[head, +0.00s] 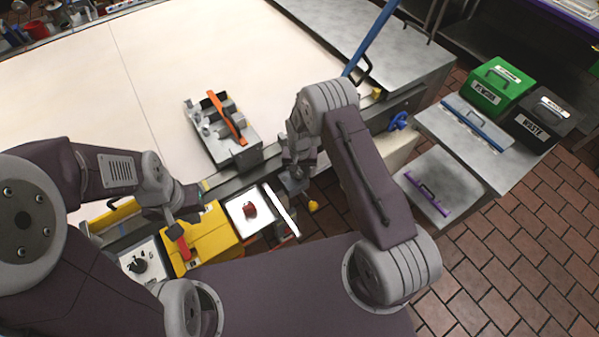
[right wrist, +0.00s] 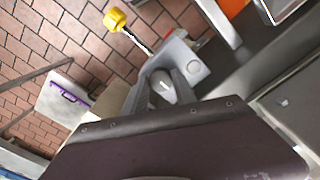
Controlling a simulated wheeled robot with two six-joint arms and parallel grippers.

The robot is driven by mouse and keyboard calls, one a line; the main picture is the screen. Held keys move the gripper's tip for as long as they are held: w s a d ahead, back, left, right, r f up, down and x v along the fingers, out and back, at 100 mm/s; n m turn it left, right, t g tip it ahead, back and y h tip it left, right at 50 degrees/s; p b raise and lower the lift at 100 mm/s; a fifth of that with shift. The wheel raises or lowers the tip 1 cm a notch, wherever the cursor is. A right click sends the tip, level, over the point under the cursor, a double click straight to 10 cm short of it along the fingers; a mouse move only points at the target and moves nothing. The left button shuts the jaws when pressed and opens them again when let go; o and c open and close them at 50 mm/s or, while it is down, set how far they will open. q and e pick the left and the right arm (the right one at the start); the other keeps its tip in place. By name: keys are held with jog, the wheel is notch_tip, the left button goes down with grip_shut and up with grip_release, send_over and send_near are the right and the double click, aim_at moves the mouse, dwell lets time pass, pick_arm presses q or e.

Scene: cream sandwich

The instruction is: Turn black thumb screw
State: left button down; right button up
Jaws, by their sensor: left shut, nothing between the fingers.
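A black knob (head: 138,265), which may be the black thumb screw, stands on a pale panel at the lower left in the head view. My left gripper (head: 183,212) is shut and empty above the yellow box (head: 208,236), up and right of the black knob and apart from it. My right gripper (head: 294,184) points down near the counter's front edge, well right of the black knob. In the right wrist view its grey parts (right wrist: 172,82) show, but whether its fingers are open is unclear. The black knob is not seen there.
A red handle (head: 177,242) is on the yellow box. A red knob (head: 250,210) is on a white panel beside it. A yellow knob (head: 313,206) sits near my right gripper, also in the right wrist view (right wrist: 115,18). A metal fixture (head: 222,130) stands on the large pale surface.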

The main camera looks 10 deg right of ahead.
grip_shut()
